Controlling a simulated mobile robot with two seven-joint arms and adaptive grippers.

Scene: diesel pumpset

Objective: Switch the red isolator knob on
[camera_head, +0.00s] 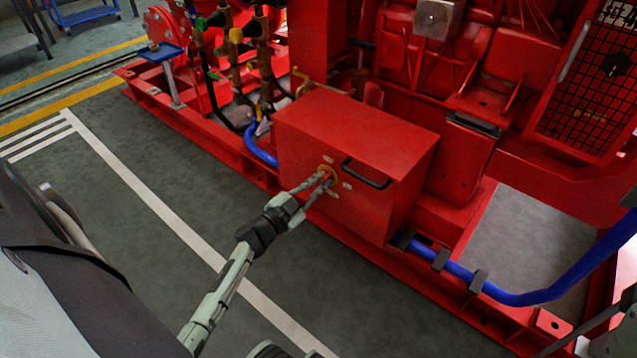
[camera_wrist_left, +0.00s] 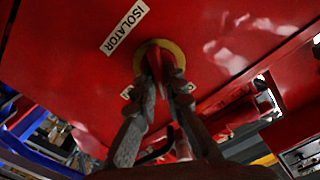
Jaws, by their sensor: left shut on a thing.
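The red isolator knob (camera_wrist_left: 154,62) sits on a round yellow plate (camera_wrist_left: 167,49) on the front of a red box (camera_head: 350,126). A white label reading ISOLATOR (camera_wrist_left: 124,28) is beside the plate in the left wrist view. My left gripper (camera_head: 325,177) reaches the knob, and its fingers are shut on it; it also shows in the left wrist view (camera_wrist_left: 166,78). The fingers hide much of the knob in both views. My right gripper is not in view.
A black handle (camera_head: 366,174) stands out from the box front, right of the knob. Blue pipe (camera_head: 510,297) runs low along the red base frame. Valves and pipes (camera_head: 238,60) stand behind and left of the box. The grey floor in front is clear.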

